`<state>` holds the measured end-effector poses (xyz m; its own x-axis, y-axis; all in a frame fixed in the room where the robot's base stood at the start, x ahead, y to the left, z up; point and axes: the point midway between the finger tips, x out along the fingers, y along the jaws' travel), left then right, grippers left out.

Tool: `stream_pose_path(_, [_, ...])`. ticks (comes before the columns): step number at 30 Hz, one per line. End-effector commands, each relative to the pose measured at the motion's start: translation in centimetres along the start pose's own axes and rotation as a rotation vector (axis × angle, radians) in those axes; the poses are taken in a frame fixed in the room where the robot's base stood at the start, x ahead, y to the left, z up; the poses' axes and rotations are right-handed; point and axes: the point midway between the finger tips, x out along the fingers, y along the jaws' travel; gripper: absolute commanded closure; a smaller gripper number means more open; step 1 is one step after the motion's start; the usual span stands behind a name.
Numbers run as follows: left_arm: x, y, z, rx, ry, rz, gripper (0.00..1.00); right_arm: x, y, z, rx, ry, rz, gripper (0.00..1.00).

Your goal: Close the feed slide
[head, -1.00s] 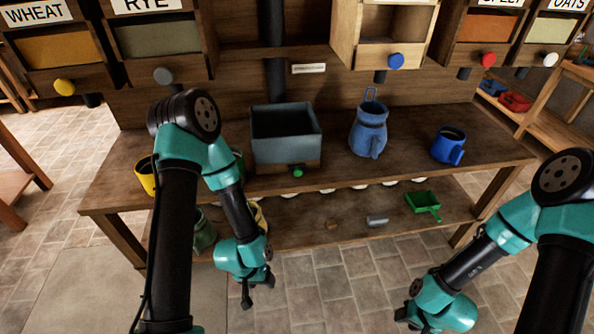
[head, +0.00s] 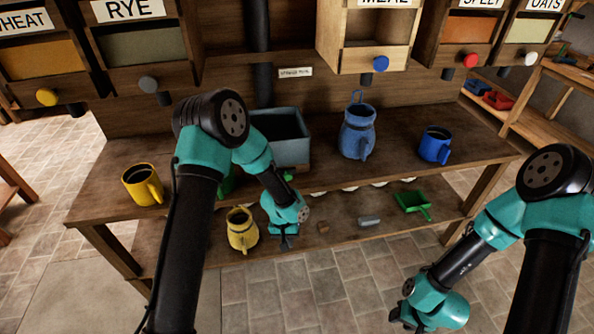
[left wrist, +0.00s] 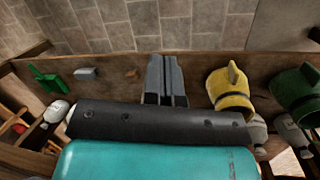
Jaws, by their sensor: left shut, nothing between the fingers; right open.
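A grey open-topped box (head: 292,150) stands on the upper bench board, partly behind my left arm. A green knob (head: 288,177) shows low on its front; I cannot tell whether this is the feed slide or how far any slide is out. My left gripper (head: 286,241) is shut and empty, pointing down in front of the bench and below the knob, apart from it. Its closed fingers (left wrist: 167,80) also show in the left wrist view. My right gripper (head: 402,317) is open at the lower right, away from the bench.
On the bench stand a yellow mug (head: 143,184), a blue jug (head: 357,133) and a blue mug (head: 435,145). The lower shelf holds a yellow jug (head: 241,230) and a green scoop (head: 411,202). Labelled bins with knobs, like the blue knob (head: 381,64), hang above.

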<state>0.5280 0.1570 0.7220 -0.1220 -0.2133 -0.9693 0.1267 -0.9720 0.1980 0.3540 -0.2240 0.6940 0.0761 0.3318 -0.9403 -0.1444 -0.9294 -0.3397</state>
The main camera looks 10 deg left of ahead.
Motion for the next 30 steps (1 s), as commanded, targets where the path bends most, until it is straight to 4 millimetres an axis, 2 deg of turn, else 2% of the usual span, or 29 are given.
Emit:
stream_pose_path(1, [-1.1,1.3,-2.0,0.001,0.008,-0.045,1.00,0.0,0.0,0.0,0.000,0.000,0.000,0.57])
stream_pose_path(5, [-4.7,3.9,-6.4,-0.038,0.042,-0.190,1.00,0.0,0.0,0.0,0.000,0.000,0.000,0.57])
stream_pose_path(9, [-9.8,7.1,-10.9,-0.114,0.138,-0.356,1.00,0.0,0.0,0.0,0.000,0.000,0.000,0.57])
stream_pose_path(13, [-15.6,10.3,-14.2,-0.216,0.276,-0.501,1.00,0.0,0.0,0.0,0.000,0.000,0.000,0.57])
stream_pose_path(15, [-18.6,11.8,-15.3,-0.275,0.354,-0.560,1.00,0.0,0.0,0.0,0.000,0.000,0.000,0.57])
stream_pose_path(18, [-21.8,13.3,-16.3,-0.345,0.443,-0.617,1.00,0.0,0.0,0.0,0.000,0.000,0.000,0.57])
stream_pose_path(22, [-23.7,14.2,-16.6,-0.390,0.497,-0.648,1.00,0.0,0.0,0.0,0.000,0.000,0.000,0.57])
stream_pose_path(30, [-23.8,14.1,-16.6,-0.394,0.500,-0.650,1.00,0.0,0.0,0.0,0.000,0.000,0.000,0.57])
